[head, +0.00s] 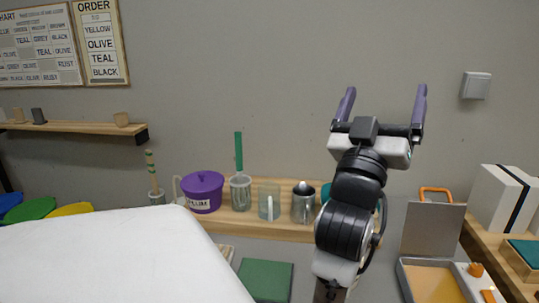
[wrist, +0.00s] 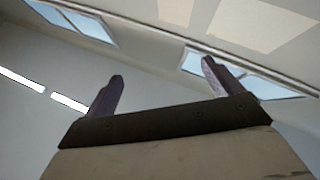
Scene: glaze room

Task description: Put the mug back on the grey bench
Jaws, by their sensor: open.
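My gripper (head: 385,90) is raised in front of the plain wall, fingers pointing up, open and empty. In the wrist view its two fingers (wrist: 162,70) stand apart with only ceiling and windows beyond. A pale, see-through mug-like vessel (head: 268,203) with a light handle stands on the wooden bench along the wall, left of my arm. A teal item (head: 325,192) is partly hidden behind my arm. I cannot tell which vessel is the task's mug. No grey bench can be made out.
A purple lidded pot (head: 203,193), a glass with a green tool (head: 241,192) and a metal pitcher (head: 303,204) share the wooden bench (head: 285,232). An open grey case (head: 432,230) and boxes (head: 500,200) stand at right.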

